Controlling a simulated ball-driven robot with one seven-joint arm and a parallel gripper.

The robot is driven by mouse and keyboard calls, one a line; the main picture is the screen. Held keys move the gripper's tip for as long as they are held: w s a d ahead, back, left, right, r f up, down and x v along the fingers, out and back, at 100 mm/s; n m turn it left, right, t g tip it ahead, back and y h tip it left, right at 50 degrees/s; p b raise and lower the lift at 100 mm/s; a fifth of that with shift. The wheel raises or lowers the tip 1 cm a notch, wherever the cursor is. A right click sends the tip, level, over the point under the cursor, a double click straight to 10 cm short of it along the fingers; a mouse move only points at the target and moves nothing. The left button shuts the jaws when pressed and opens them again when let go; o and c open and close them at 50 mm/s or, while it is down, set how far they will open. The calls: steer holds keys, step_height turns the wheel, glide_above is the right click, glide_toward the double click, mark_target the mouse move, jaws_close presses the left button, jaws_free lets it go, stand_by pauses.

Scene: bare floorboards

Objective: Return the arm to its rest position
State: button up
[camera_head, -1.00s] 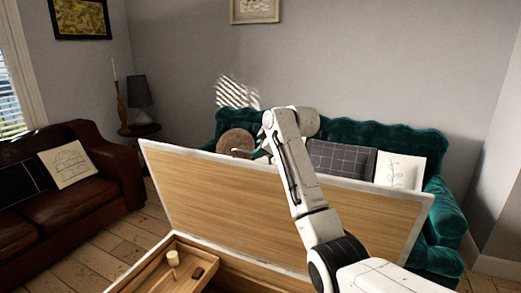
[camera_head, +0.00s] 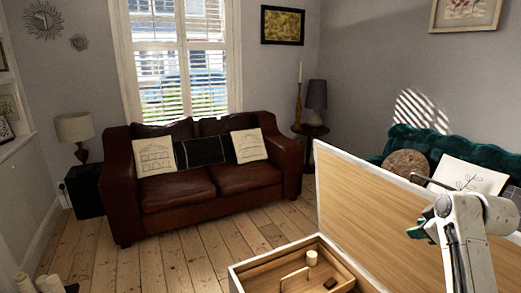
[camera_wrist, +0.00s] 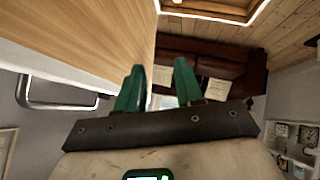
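My arm is at the right edge of the head view, bent, with my gripper (camera_head: 424,226) at its upper left end in front of the raised wooden lid. The gripper's green fingers also show in the wrist view (camera_wrist: 158,85). They stand apart with a gap between them and nothing in the gap. The raised lid (camera_head: 365,210) belongs to a low wooden chest (camera_head: 262,275). In the wrist view the wooden panel (camera_wrist: 75,30) is at the upper left, close beside the fingers, with a metal handle (camera_wrist: 55,105) near it.
A peg-like wooden piece (camera_head: 312,258) is inside the open chest. A brown leather sofa (camera_head: 215,178) stands by the window, and a green sofa (camera_head: 400,142) is behind the lid. A side table with a lamp (camera_head: 316,95) is in the corner.

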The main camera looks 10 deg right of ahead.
steer(key=s+a+f+m+g+y, duration=0.1)
steer(key=s+a+f+m+g, duration=0.25)
steer(key=s+a+f, duration=1.45)
steer(key=s+a+f+m+g, duration=0.1)
steer(key=s+a+f+g, duration=0.1)
steer(key=s, duration=1)
steer(key=s+a+f+m+g, duration=0.1)
steer(key=s+a+f+g, duration=0.1)
steer(key=s, duration=1)
step_height(320, 180, down, 2)
steer(key=shift+a+f, duration=0.15)
steer(key=shift+a, duration=0.65)
steer(key=shift+s+g, duration=0.15)
steer(key=shift+g, duration=0.1)
